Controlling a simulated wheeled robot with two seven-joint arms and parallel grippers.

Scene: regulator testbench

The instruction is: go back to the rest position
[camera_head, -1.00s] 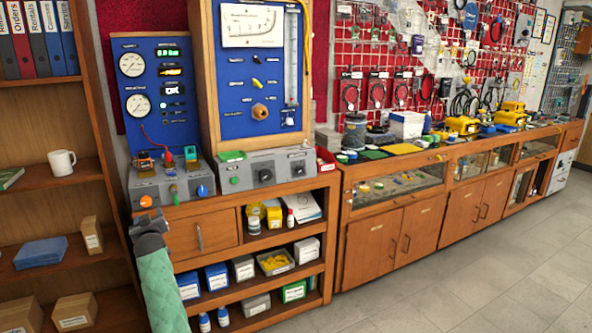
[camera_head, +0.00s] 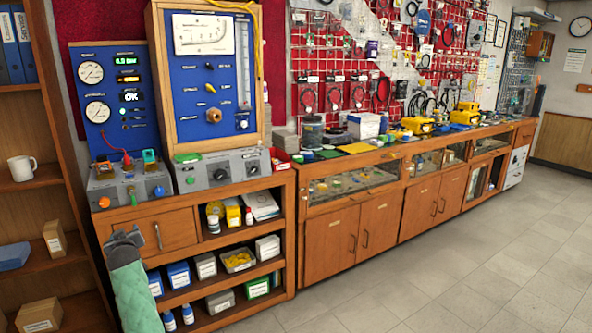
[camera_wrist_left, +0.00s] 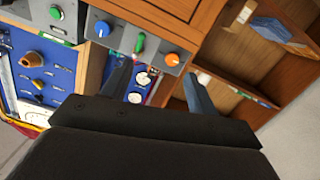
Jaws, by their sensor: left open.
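My left gripper (camera_head: 124,238) shows at the lower left of the head view, in front of the wooden cabinet's drawer, with its arm in a green sleeve below it. In the left wrist view my left gripper (camera_wrist_left: 160,85) has its two fingers spread apart with nothing between them. Beyond the fingers stand the grey control box (camera_wrist_left: 150,45) with orange and blue knobs and the blue gauge panel. The gripper touches none of them that I can see. My right gripper is not in either view.
The testbench cabinet (camera_head: 190,212) carries the blue gauge panel (camera_head: 113,97) and regulator panel (camera_head: 208,75). A wooden shelf (camera_head: 45,185) with a white mug (camera_head: 22,168) stands at the left. A long display counter (camera_head: 345,228) runs to the right. The grey floor (camera_head: 440,275) in front is clear.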

